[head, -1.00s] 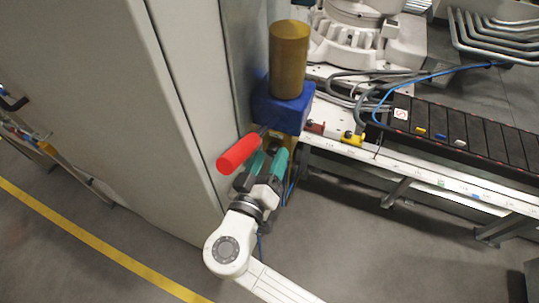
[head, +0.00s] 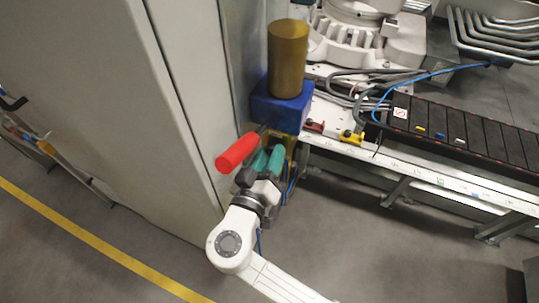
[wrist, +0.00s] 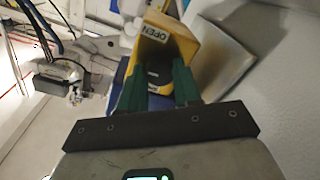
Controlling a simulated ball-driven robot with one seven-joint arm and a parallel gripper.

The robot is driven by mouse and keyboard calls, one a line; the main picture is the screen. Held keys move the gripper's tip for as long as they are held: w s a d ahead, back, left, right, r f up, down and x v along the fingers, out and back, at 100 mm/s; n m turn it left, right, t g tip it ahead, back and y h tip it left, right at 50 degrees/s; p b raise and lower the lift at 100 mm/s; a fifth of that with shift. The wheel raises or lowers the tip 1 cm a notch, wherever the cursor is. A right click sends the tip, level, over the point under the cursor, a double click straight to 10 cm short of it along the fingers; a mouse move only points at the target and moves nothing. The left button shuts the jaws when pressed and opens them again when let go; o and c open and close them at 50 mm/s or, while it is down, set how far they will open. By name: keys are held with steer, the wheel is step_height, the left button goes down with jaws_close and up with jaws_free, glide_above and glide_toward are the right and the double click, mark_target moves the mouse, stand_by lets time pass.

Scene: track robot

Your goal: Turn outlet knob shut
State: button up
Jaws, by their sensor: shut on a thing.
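The outlet knob (wrist: 155,52) shows in the wrist view as a dark round part inside a yellow housing (wrist: 178,42) marked OPEN. My gripper (wrist: 158,84) has its two green fingers on either side of the knob's near end, shut on it. In the head view my gripper (head: 267,160) is at the yellow housing below a blue block (head: 283,108), just right of the grey cabinet. The knob is hidden there by the fingers and a red handle. How far the knob is turned cannot be told.
A brass cylinder (head: 287,55) stands on the blue block. The grey cabinet (head: 175,90) is close on the left. A conveyor (head: 450,130) runs right. The floor in front is clear.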

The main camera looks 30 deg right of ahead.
steer(key=shift+n, duration=0.3)
steer(key=n+p, duration=0.2)
steer(key=n, duration=0.1)
steer(key=shift+r+n, duration=0.15)
steer(key=shift+n, duration=0.15)
steer(key=n+p, duration=0.3)
steer(key=n, duration=0.1)
steer(key=shift+a+g, duration=0.1)
steer(key=shift+g, duration=0.2)
steer(key=n+p, duration=0.4)
steer(key=n, duration=0.1)
steer(key=shift+n+g+p, duration=0.3)
steer(key=shift+n+p, duration=0.95)
steer(key=shift+n, duration=0.75)
steer(key=o, duration=1.1)
steer(key=shift+w, duration=0.1)
steer(key=shift+c, duration=0.2)
